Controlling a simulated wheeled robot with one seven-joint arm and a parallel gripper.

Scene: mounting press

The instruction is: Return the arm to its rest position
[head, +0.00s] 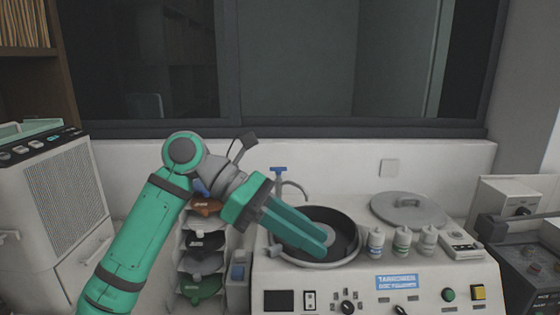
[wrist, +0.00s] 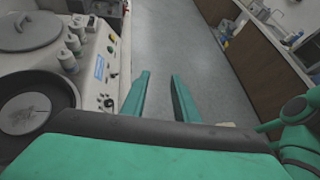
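My green arm reaches up from the lower left in the head view and bends at a raised joint. My gripper (head: 322,243) points right and down, and in that view it overlaps the dark round bowl of the machine. In the wrist view my gripper (wrist: 161,76) has its two fingers apart, with only grey floor showing between them. It holds nothing. The machine (wrist: 88,82) with its bowl (wrist: 62,88) lies to the left of the fingers there. I cannot tell the exact height of the fingers above the machine.
The machine's front panel (head: 375,285) has knobs and buttons. Three small bottles (head: 402,242) and a grey lid (head: 408,209) sit on its top. A tap (head: 280,180) rises behind the bowl. A tray rack (head: 203,240) stands behind my arm. Open floor (wrist: 165,40) shows in the wrist view.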

